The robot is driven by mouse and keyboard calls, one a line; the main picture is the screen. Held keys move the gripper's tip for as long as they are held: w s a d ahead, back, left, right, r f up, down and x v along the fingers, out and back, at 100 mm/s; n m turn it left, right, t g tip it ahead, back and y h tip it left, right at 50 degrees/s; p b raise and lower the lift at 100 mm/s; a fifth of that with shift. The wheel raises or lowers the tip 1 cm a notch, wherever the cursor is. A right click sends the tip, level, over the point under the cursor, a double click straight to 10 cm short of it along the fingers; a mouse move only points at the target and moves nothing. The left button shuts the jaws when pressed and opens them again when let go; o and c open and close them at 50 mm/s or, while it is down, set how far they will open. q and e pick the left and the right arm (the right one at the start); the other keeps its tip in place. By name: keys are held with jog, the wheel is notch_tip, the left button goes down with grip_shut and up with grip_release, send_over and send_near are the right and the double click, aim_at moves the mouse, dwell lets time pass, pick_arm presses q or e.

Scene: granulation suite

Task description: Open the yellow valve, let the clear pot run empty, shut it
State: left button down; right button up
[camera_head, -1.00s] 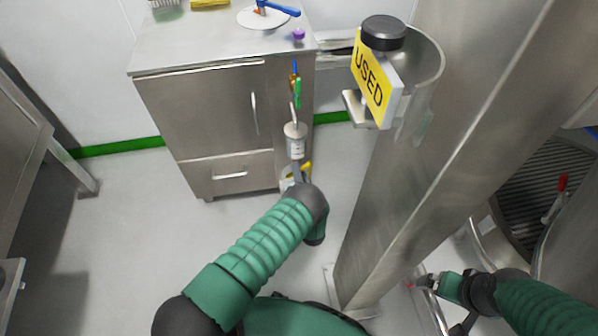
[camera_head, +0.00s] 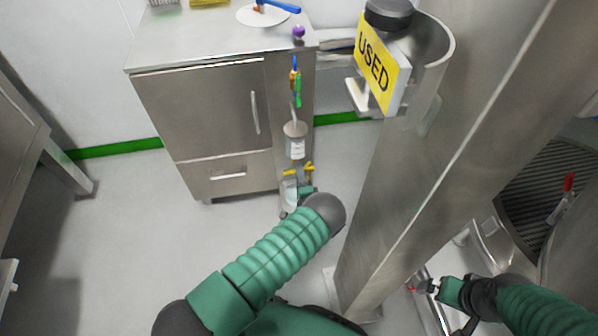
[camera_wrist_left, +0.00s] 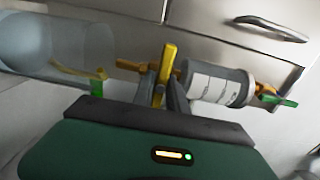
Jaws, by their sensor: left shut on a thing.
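The yellow valve (camera_head: 300,169) is on a thin line at the cabinet's right front, below a labelled, grey-topped pot (camera_head: 295,146). Below it stands a clear vessel (camera_head: 289,193), partly hidden by my left arm. In the left wrist view, the yellow handle (camera_wrist_left: 168,58) lies crosswise to the line, between the labelled pot (camera_wrist_left: 216,84) and the clear vessel (camera_wrist_left: 55,48). My left gripper (camera_wrist_left: 161,88) is shut on that handle. Levels inside both vessels are too unclear to tell. My right gripper (camera_head: 422,287) is low at the right, its jaws too small to read.
Blue, orange and green taps (camera_head: 296,86) sit on the line above. A steel cabinet (camera_head: 205,110) stands behind. A thick steel column (camera_head: 420,190) with a USED sign (camera_head: 374,66) rises right of my left arm. Open floor (camera_head: 120,240) lies left.

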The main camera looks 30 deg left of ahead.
pick_arm(q)
jog(key=shift+d+f, duration=0.2)
jog(key=c, duration=1.3)
grip_release()
jog(key=shift+r, duration=0.1)
jog(key=p+v, duration=0.4)
jog(key=v, duration=0.8)
